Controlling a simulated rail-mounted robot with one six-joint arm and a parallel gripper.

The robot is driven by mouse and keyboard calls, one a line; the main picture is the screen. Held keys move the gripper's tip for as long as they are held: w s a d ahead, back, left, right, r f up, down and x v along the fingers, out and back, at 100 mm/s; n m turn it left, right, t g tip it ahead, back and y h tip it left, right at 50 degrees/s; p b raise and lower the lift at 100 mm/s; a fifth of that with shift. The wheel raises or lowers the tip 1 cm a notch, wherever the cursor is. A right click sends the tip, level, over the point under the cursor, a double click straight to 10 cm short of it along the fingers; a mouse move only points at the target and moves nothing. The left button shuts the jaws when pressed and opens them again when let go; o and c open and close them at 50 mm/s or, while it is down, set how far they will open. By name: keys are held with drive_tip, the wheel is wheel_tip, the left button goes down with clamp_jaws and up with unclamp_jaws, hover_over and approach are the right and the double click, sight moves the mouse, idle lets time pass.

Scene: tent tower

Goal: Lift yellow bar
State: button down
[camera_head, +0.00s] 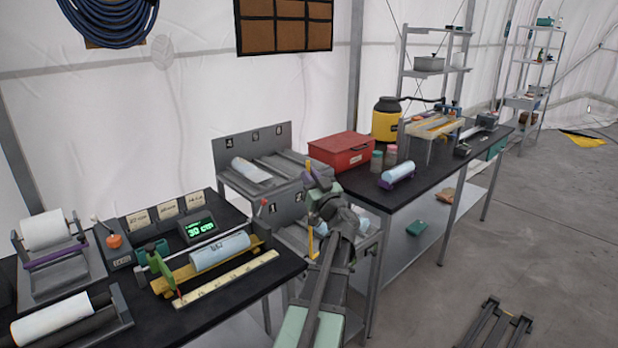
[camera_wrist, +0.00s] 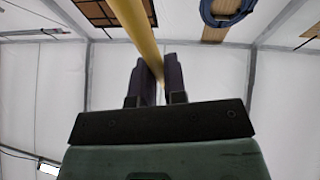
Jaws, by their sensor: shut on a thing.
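The yellow bar (camera_wrist: 138,32) runs between the two dark fingers of my gripper (camera_wrist: 157,76) in the wrist view and out past the top edge. My gripper is shut on it. In the head view, my gripper (camera_head: 316,184) is in front of the shelved rack between the two tables. Short yellow upright pieces of the bar (camera_head: 310,243) show above and below the gripper there. My wrist and arm hide its middle, and I cannot tell whether its lower end touches anything.
The grey rack (camera_head: 228,150) stands close behind my arm. The left black table (camera_head: 150,325) holds a roll stand and a yellow tray with a cylinder. The right table (camera_head: 440,171) holds a red box (camera_head: 341,151) and a yellow canister (camera_head: 386,122). Floor at the right is mostly clear.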

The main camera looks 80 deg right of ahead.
drive_tip(key=c, duration=1.2)
unclamp_jaws()
drive_tip(key=shift+s, duration=0.1)
drive_tip(key=shift+o, duration=0.2)
drive_tip(key=b+v, duration=0.4)
drive_tip(key=v, duration=0.6)
drive_tip(key=shift+s+a+f, duration=0.2)
drive_tip(key=shift+s, duration=0.05)
drive_tip(key=shift+w, duration=0.1)
